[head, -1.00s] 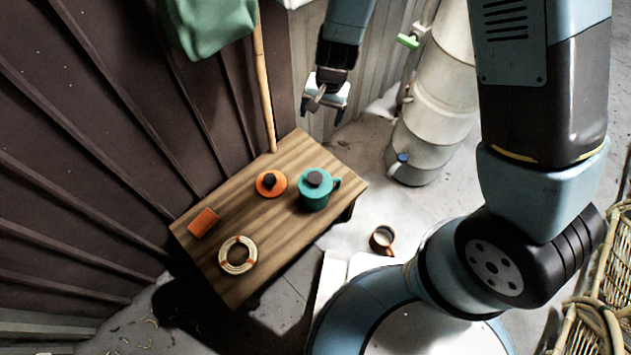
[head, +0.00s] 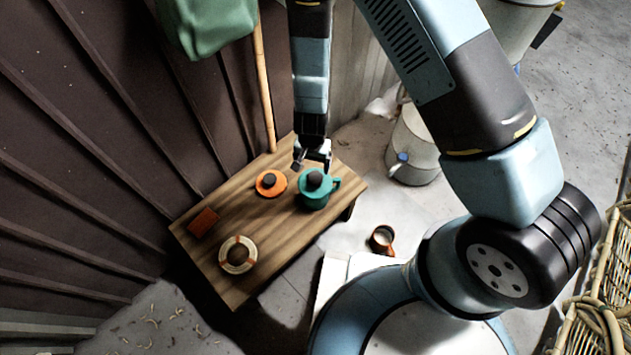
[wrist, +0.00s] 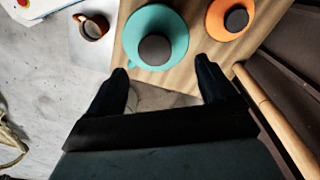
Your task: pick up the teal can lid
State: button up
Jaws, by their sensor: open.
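The teal can lid (head: 328,178) sits on top of the teal can (head: 315,202), which has a side handle and stands on the wooden table. The lid has a dark round knob (head: 315,178). In the wrist view the teal lid (wrist: 170,22) with its dark knob (wrist: 155,49) lies just beyond the fingertips, nearer the left finger. My gripper (head: 312,165) is open and empty, just behind the lid in the head view; its fingers also show in the wrist view (wrist: 162,75). Whether it touches anything cannot be told.
An orange lid (head: 262,189) with a dark knob lies left of the can. A brown mug (head: 382,240) stands off the table. A dark ribbed wall (head: 90,130) borders the left.

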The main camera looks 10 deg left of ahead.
aim_at(315, 177)
jog(key=shift+f, duration=1.85)
jog(key=shift+d+f, duration=0.25)
jog(key=shift+f, duration=0.7)
jog(key=shift+d+f, duration=0.2)
jog(key=shift+f, duration=1.45)
jog(key=shift+c, duration=0.2)
jog(key=c, duration=1.1)
jog(key=shift+r, duration=0.1)
